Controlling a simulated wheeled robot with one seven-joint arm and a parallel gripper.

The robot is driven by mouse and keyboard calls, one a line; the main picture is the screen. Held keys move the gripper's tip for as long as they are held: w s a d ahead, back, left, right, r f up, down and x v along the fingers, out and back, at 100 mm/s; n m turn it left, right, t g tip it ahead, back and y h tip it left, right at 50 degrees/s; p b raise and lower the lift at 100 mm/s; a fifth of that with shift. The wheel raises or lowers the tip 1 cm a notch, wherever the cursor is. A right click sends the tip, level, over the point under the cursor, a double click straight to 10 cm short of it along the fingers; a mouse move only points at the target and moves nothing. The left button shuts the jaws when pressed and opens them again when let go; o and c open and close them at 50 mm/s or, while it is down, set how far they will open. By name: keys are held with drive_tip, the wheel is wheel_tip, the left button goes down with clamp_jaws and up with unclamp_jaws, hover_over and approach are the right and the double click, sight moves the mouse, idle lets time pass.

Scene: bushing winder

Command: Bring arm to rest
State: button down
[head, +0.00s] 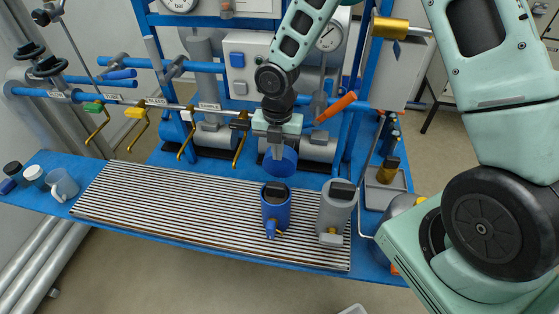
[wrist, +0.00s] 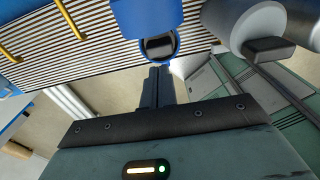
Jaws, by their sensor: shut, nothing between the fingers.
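My gripper (head: 277,155) hangs from the arm over the back part of the slatted grate (head: 150,195), fingers pointing down. In the wrist view the closed fingers (wrist: 157,75) show close together, pointing toward a blue body with a dark block (wrist: 158,46).
A blue canister (head: 275,208) and a grey canister (head: 336,206) stand on the grate in front of my gripper. Blue and metal pipes with yellow levers (head: 187,142) run behind. A clear mug (head: 62,184) and small jars stand at left. The grate's left half is clear.

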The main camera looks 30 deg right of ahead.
wheel_tip(320, 180, up, 6)
drive_tip(key=w+d, duration=0.1)
drive_tip(key=s+a+r+m, duration=0.3)
drive_tip(key=s+m, duration=0.4)
drive_tip(key=s, duration=0.1)
drive_tip(key=s+a+r+m+b, duration=0.1)
drive_tip(key=s+a+r+m, duration=0.2)
drive_tip(key=s+m, duration=0.4)
drive_tip(key=s+a+r+m, duration=0.3)
drive_tip(key=s+m, duration=0.4)
drive_tip(key=s, duration=0.3)
drive_tip(key=shift+a+r, duration=0.25)
drive_tip(key=shift+r, duration=0.45)
drive_tip(key=shift+w+d, duration=0.1)
